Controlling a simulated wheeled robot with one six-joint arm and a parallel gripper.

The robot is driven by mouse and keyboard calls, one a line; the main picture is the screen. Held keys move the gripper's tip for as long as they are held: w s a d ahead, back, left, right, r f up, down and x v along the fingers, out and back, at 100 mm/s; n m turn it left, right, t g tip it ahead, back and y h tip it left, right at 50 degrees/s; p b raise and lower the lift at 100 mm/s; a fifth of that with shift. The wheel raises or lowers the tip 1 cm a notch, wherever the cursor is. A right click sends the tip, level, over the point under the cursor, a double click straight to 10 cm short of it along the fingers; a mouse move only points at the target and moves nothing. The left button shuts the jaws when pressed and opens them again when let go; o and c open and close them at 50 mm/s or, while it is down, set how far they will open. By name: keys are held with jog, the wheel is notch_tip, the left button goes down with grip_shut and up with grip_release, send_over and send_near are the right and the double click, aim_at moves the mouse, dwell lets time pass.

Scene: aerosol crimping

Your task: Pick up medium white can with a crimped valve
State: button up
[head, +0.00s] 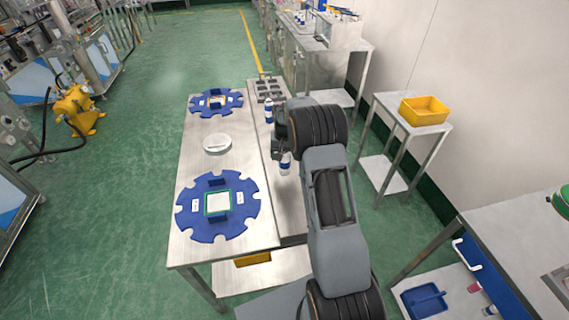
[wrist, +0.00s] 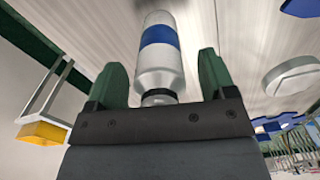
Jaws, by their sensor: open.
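A white can with a blue band (head: 285,164) stands on the metal table's right part, beside my gripper (head: 279,152). In the wrist view, a white can with a blue band (wrist: 161,60) shows between the two green fingers of my gripper (wrist: 162,80). The fingers are open, with a gap visible on each side of the can. A narrower dark part shows at its near end, but I cannot tell whether a crimped valve is there. Another blue-and-white can (head: 268,112) stands farther back on the table.
Two blue notched discs, near (head: 241,218) and far (head: 201,105), lie on the table (head: 180,236) with a white round dish (head: 217,143) between them. A grey rack (head: 268,88) sits at the far end. A yellow bin (head: 425,109) stands on a side table at right.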

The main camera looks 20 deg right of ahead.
jog(key=shift+f, duration=0.2)
jog(key=shift+c, duration=0.2)
jog(key=c, duration=1.2)
jog(key=shift+r, duration=0.1)
